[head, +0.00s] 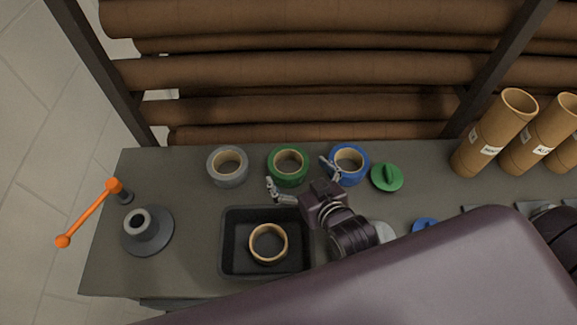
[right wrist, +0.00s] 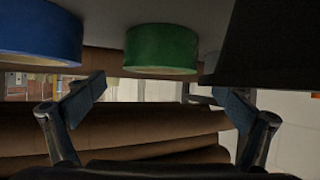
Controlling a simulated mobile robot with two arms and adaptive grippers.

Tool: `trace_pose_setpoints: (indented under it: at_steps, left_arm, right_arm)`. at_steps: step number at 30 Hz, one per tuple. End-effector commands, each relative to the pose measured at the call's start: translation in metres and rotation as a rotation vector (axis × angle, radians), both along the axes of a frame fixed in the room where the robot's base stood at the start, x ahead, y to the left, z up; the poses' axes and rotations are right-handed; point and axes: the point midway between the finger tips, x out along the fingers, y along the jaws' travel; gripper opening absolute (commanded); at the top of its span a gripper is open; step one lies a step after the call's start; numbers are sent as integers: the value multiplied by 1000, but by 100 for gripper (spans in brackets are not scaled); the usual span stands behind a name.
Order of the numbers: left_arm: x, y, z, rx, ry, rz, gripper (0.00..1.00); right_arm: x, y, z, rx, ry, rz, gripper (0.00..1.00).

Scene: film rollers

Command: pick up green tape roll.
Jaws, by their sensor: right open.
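The green tape roll (head: 290,180) lies flat near the back edge of the worktop, between a grey and a blue roll. It also shows in the right wrist view (right wrist: 160,50), at the upper middle. My right gripper (head: 300,176) is open and empty. In the head view one finger is at the green roll's front left and the other is by the blue roll. In the right wrist view (right wrist: 163,103) the green roll appears between and beyond the two fingertips. Contact cannot be told. My left gripper is not in view.
The blue tape roll (head: 361,167) and grey tape roll (head: 214,171) flank it. A black tray (head: 226,245) holds a tan roll (head: 257,246). A green disc (head: 387,178) lies right. A grey flanged piece (head: 160,238) and orange crank (head: 90,213) are left. Cardboard tubes (head: 495,133) stand right.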

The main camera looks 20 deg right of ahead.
Motion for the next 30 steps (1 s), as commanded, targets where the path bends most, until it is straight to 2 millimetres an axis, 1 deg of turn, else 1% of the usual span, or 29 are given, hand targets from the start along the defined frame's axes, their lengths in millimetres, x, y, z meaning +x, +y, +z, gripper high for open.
trace_pose_setpoints:
  at_steps: [1,4,9,12,16,22,23,30]
  left_arm:
    - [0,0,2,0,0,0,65]
    - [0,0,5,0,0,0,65]
    - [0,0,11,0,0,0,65]
    - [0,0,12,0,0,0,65]
    - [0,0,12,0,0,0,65]
    - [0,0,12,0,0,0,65]
    - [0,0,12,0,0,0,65]
    - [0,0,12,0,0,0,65]
  right_arm:
    - [5,1,-1,0,-1,0,96]
    - [14,1,-5,0,0,0,96]
    - [34,4,-17,1,0,0,96]
    - [44,5,-23,1,0,0,96]
    - [49,6,-27,1,0,0,96]
    - [49,6,-27,1,0,0,96]
    - [49,6,-27,1,0,0,94]
    - [49,6,-27,0,0,1,67]
